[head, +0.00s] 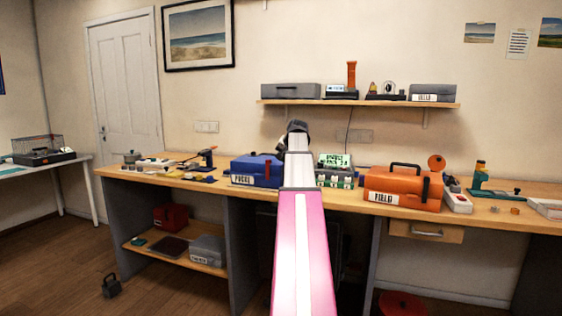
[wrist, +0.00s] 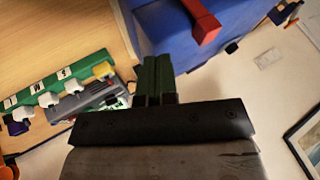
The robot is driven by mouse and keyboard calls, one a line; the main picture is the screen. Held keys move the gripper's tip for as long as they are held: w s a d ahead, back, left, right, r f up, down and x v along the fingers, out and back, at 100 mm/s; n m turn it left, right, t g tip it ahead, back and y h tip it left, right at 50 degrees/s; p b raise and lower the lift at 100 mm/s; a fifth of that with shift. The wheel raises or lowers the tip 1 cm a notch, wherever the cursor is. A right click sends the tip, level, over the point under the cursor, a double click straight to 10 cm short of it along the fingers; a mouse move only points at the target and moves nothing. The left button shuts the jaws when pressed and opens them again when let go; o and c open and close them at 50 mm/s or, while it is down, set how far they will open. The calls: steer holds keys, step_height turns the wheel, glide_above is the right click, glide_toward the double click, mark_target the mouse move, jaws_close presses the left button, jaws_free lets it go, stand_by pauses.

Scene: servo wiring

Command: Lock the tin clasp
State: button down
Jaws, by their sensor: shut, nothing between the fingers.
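A blue box (head: 252,172) with a white label stands on the workbench, left of my arm; it also fills the upper middle of the wrist view (wrist: 158,28). A red lever-like piece (wrist: 203,20) sticks out from its face, and it shows small in the head view (head: 268,168). It may be the clasp; I cannot tell whether it is locked. My gripper (wrist: 158,62) is shut and empty, its dark green fingers pointing toward the blue box just below the red piece in the picture. Contact is not visible. In the head view my arm hides the fingertips.
A green strip with white and yellow knobs (wrist: 62,90) lies left of my fingers in the wrist view. An orange case (head: 402,188) labelled FIELD stands right of my arm. A shelf (head: 360,103) with boxes hangs above the bench. Small items lie along the bench left.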

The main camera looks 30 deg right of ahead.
steer(key=v, duration=0.8)
steer(key=shift+r, duration=0.15)
steer(key=shift+s, duration=0.1)
steer(key=s+a+f+n+g+y, duration=0.1)
steer(key=a+f+n+g, duration=0.1)
steer(key=a+f, duration=1.15)
steer(key=a+f+n+g, duration=0.2)
steer(key=a+f, duration=0.7)
steer(key=f, duration=0.9)
steer(key=s+a+f+n+g, duration=0.1)
steer(key=s+a+f+n, duration=0.1)
steer(key=s+a+f, duration=0.7)
steer(key=s+a+f+n+g+h, duration=0.1)
steer(key=s+a+f+n+g, duration=0.1)
steer(key=s+a+f, duration=0.7)
step_height(320, 180, down, 5)
steer(key=shift+s+a+n, duration=0.2)
steer(key=shift+a+n, duration=0.1)
steer(key=shift+a, duration=0.85)
